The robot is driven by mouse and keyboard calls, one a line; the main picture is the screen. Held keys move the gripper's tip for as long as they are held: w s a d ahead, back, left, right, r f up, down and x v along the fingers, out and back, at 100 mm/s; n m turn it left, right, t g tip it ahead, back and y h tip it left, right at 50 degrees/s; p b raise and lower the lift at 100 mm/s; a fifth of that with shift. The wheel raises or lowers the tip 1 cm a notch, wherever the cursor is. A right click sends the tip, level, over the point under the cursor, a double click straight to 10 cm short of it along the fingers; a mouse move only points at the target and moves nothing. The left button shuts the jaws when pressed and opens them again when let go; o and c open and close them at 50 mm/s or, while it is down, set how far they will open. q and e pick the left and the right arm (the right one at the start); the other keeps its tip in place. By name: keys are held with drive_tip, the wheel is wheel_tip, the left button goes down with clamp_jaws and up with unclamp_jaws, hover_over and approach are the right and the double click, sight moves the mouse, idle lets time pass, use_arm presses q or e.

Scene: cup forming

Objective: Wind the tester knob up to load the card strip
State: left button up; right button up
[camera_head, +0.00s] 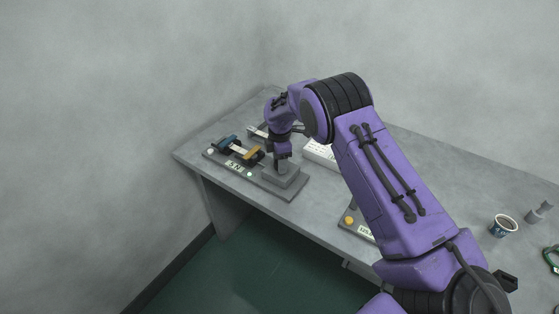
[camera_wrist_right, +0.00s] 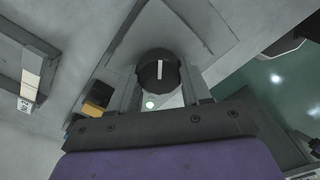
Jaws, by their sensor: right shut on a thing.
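The tester (camera_head: 290,193) is a grey plate on the left part of the table. It carries a blue clamp (camera_head: 228,143), a yellow clamp (camera_head: 254,156), a pale card strip (camera_head: 239,150) between them and a display reading "5 N" (camera_head: 235,166). A grey block stands at its right end. My right gripper (camera_head: 281,156) points down above this block. In the right wrist view the black knob (camera_wrist_right: 158,71), with a white mark, sits between the two fingers, which are shut on it. The yellow clamp (camera_wrist_right: 98,95) shows partly there. My left gripper is not in view.
A second grey unit with a yellow button (camera_head: 349,220) is partly hidden behind my right arm. A white box (camera_head: 320,154) lies behind the tester. A cup of dark liquid (camera_head: 503,225) stands at the right. The table's front edge is close to the tester.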

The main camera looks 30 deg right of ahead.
drive_tip(key=shift+m+p, duration=0.5)
drive_tip(key=shift+m, duration=0.6)
drive_tip(key=shift+m+p, duration=0.4)
drive_tip(key=shift+m, duration=0.7)
drive_tip(key=shift+f, duration=0.1)
drive_tip(key=o, duration=1.1)
drive_tip(key=shift+c, duration=0.2)
drive_tip(key=shift+w+r, duration=0.1)
drive_tip(key=shift+r, duration=0.3)
wheel_tip(320, 180, up, 10)
drive_tip(key=b, duration=0.2)
